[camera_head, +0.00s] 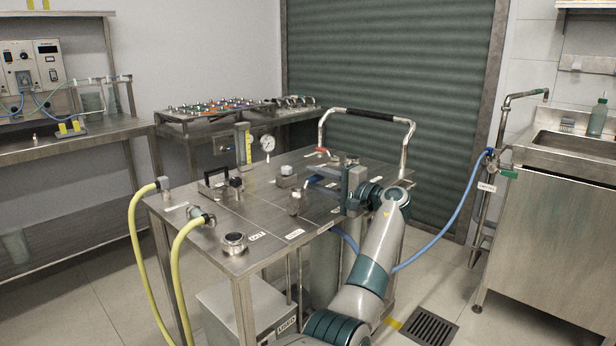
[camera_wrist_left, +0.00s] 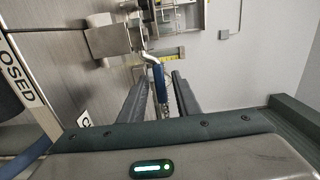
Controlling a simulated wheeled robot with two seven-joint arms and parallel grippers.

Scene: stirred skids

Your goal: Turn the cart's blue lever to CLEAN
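The cart (camera_head: 265,205) is a steel table with fittings and small white labels on its top. The blue lever (camera_wrist_left: 158,88) shows in the left wrist view as a blue grip on a bent metal rod. My left gripper (camera_wrist_left: 160,84) is open, with one finger on each side of the lever and gaps visible between. In the head view my left gripper (camera_head: 322,178) is low over the right part of the cart top, and the lever is mostly hidden there. A label reading "OSED" shows at the wrist view's left edge; the word CLEAN is not readable. My right gripper is out of view.
A red-handled valve (camera_head: 321,152), a pressure gauge (camera_head: 267,143) and a black handle (camera_head: 212,183) stand on the cart. Yellow hoses (camera_head: 135,225) hang at its left. A blue hose (camera_head: 455,220) runs right toward the sink (camera_head: 570,147). The floor between cart and sink is mostly clear.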

